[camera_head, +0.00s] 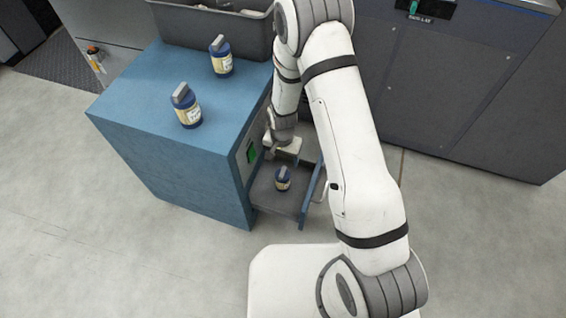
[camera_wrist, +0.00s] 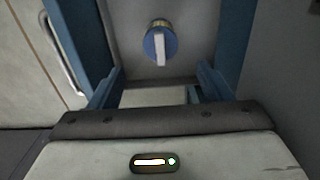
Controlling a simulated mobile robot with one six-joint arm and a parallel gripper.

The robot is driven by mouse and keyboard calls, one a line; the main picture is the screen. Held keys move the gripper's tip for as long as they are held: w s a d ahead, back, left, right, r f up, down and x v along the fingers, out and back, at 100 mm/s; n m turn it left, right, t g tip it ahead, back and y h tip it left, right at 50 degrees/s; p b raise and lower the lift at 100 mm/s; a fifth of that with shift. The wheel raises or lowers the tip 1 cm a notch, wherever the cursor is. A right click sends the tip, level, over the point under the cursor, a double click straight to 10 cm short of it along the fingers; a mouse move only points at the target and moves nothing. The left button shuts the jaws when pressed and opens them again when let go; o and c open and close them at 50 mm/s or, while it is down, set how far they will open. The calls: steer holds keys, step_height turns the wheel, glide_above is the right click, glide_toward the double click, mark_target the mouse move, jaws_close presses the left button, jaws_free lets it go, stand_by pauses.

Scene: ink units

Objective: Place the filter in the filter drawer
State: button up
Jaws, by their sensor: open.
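One filter (camera_head: 282,180), a dark blue canister with a cream label and grey handle, stands inside the open drawer (camera_head: 265,196) on the side of the blue cabinet. In the wrist view this filter (camera_wrist: 159,45) is seen from above, its pale handle across the top, on the drawer floor (camera_wrist: 190,62). My gripper (camera_wrist: 158,86) is open, its two fingers apart with nothing between them. In the head view my gripper (camera_head: 284,150) is over the back part of the drawer, partly hidden by my arm. The filter is apart from the fingers.
Two similar filters, one nearer (camera_head: 187,108) and one farther (camera_head: 221,58), stand on the blue cabinet top (camera_head: 135,90). A grey bin (camera_head: 205,30) sits at its back. Dark machine panels (camera_head: 450,95) stand behind on the right. The floor at left is clear.

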steer(key=s+d+r+n, duration=0.15)
steer(key=d+r, duration=0.25)
steer(key=r, duration=0.7)
steer(key=s+d+r, duration=0.2)
steer(key=d+r, duration=0.1)
steer(key=r, duration=0.7)
steer(key=s+d+r+n, duration=0.1)
steer(key=s+d+r, duration=0.2)
steer(key=s+r, duration=0.3)
steer(key=s+d+r+n+t, duration=0.1)
steer(key=s+d+r, duration=0.3)
steer(key=s, duration=0.5)
step_height(320, 180, up, 3)
steer(key=shift+s+d+f, duration=0.1)
steer(key=shift+s+d, duration=0.1)
steer(key=shift+d, duration=0.05)
steer(key=shift+n, duration=0.25)
